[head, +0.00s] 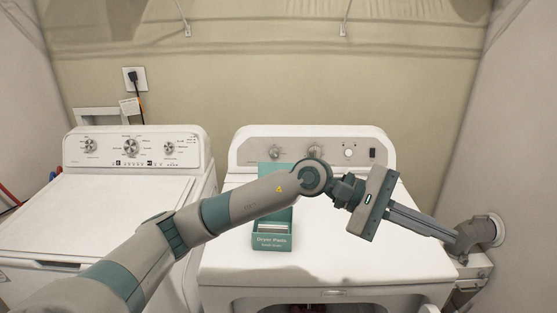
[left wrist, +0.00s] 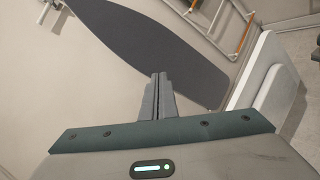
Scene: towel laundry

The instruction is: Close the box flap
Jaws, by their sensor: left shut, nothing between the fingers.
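The teal Dryer Pads box (head: 272,242) stands on top of the right-hand white machine. White pads (head: 272,227) show in its open top. Its flap (head: 273,169) appears to stand up at the back, and my left forearm crosses in front and hides part of it. My left gripper (head: 452,236) is to the right of the box, apart from it, pointing right over the machine's right edge. In the left wrist view its two fingers (left wrist: 158,88) are together with nothing between them. My right gripper is in neither view.
The right machine's white top (head: 340,265) is clear around the box. A second white machine (head: 120,215) stands left. A grey pipe (head: 470,235) meets the right wall near my gripper. The left wrist view shows a dark board (left wrist: 160,45) and an orange-railed rack (left wrist: 240,35).

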